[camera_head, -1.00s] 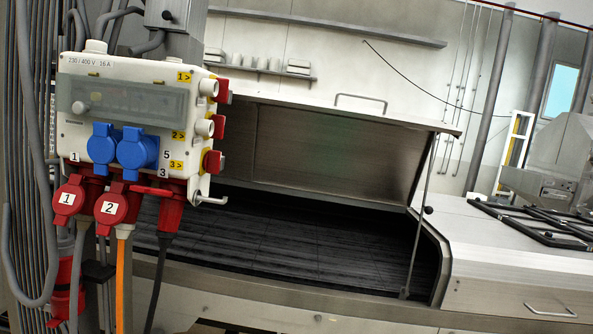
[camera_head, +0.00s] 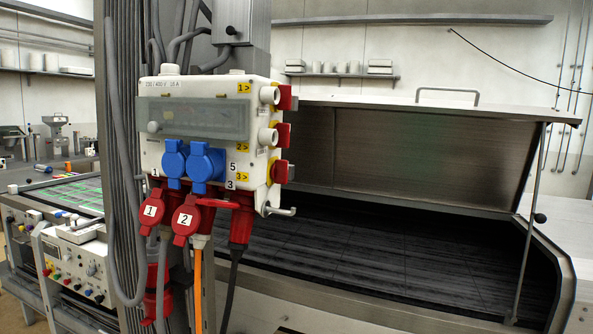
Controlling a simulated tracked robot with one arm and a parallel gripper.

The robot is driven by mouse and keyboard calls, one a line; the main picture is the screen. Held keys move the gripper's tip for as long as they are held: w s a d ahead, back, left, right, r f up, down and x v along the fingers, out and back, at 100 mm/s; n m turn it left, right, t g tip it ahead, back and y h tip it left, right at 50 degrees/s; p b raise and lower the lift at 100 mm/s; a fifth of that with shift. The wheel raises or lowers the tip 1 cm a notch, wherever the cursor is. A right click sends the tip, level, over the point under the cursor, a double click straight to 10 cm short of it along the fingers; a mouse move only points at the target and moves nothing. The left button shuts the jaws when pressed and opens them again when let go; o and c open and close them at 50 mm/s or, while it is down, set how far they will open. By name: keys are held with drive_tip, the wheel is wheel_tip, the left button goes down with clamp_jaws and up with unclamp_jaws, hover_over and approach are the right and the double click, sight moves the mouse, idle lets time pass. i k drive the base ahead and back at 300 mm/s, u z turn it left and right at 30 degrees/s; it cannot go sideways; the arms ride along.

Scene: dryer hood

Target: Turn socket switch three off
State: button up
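The white socket box (camera_head: 208,132) hangs on a grey column left of the middle. Three red rotary switches sit on its right side: switch one (camera_head: 287,97) at the top, switch two (camera_head: 283,135) below it, and switch three (camera_head: 282,171) at the bottom, beside the yellow "3>" label. From here I cannot read the positions of the switches. Two blue sockets (camera_head: 206,165) are on the front. Red sockets marked 1 (camera_head: 151,212) and 2 (camera_head: 185,220) hang below, with a red plug (camera_head: 241,222) under the 3. My gripper is not in view.
A metal hood (camera_head: 415,150) with a raised lid stands behind and right of the box. A hook (camera_head: 280,211) juts out below switch three. Cables (camera_head: 120,150) run down the column. A bench with control panels (camera_head: 85,255) stands at the left.

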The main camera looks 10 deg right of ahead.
sight(279, 172)
drive_tip(key=i, duration=0.95)
